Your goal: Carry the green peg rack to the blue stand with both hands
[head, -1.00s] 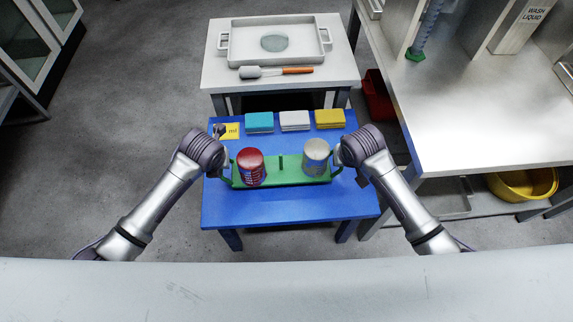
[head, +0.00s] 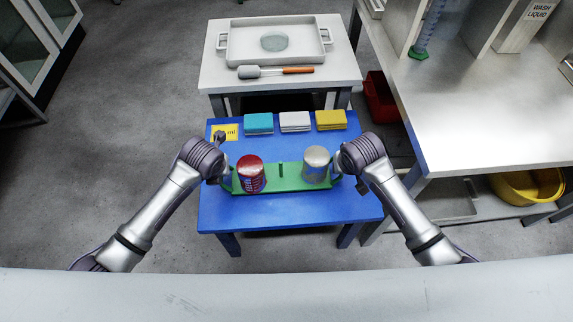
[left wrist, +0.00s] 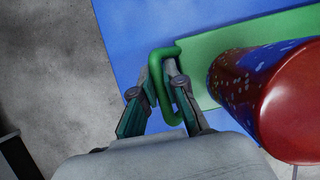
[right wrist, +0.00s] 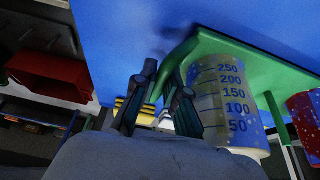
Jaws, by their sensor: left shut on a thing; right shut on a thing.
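The green peg rack (head: 283,179) lies across the middle of the blue stand (head: 262,212) in the head view. It looks level, but I cannot tell whether it touches the top. A red can (head: 250,176) stands at its left end and a clear graduated beaker (head: 316,165) at its right end. A short green peg shows between them. My left gripper (left wrist: 165,88) is shut on the rack's left handle (left wrist: 154,72). My right gripper (right wrist: 160,88) is shut at the right handle, whose grip is partly hidden by the fingers. The beaker's marks show in the right wrist view (right wrist: 222,95).
Teal (head: 259,123), white (head: 295,121) and yellow (head: 331,120) blocks and a yellow card (head: 231,132) lie along the stand's back edge. A white table with a tray (head: 230,48) stands behind. A bench (head: 480,110) is at right. The stand's front strip is clear.

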